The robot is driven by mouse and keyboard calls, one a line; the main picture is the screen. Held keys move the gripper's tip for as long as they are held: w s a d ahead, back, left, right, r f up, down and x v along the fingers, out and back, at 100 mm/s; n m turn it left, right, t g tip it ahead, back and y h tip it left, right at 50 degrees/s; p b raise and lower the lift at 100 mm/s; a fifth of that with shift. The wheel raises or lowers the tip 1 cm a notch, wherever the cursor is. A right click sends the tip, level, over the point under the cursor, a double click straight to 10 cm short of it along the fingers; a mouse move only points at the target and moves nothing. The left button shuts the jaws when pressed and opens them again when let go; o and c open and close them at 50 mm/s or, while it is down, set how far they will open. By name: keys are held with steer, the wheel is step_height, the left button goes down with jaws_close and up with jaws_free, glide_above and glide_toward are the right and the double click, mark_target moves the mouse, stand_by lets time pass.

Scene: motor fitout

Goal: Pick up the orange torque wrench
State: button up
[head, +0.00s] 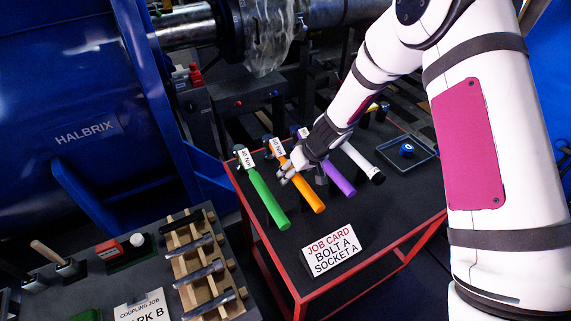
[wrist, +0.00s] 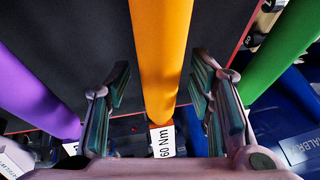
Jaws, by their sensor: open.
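The orange torque wrench (head: 308,193) lies on the dark top of the red-framed cart between the green wrench (head: 265,196) and the purple wrench (head: 339,178). A 60 Nm label (wrist: 161,141) shows at its head end in the wrist view. My gripper (head: 286,177) is over the orange wrench's upper handle. In the wrist view my gripper (wrist: 161,72) is open, with one finger on each side of the orange handle (wrist: 160,48) and a visible gap on both sides. My gripper and forearm hide part of the orange and purple wrenches in the head view.
A white-handled wrench (head: 361,162) lies to the right, near a tray (head: 408,155) with a blue part. A job card (head: 332,250) stands at the cart's front. The blue HALBRIX machine (head: 85,130) is at left. A wooden rack (head: 205,270) holds several tools.

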jaws_close()
steer(key=shift+r, duration=0.1)
steer(key=shift+r, duration=0.1)
steer(key=shift+r, duration=0.55)
steer(key=shift+a+b+v, duration=0.25)
steer(key=shift+b+v, duration=0.1)
steer(key=shift+v, duration=0.8)
steer(key=s+d+b, duration=0.1)
steer(key=s+d, duration=0.2)
steer(key=s, duration=0.4)
steer(key=s+d+r+b, duration=0.1)
steer(key=s+d, duration=0.3)
steer(key=s, duration=0.2)
steer(key=shift+s+r, duration=0.25)
steer(key=shift+s, duration=0.15)
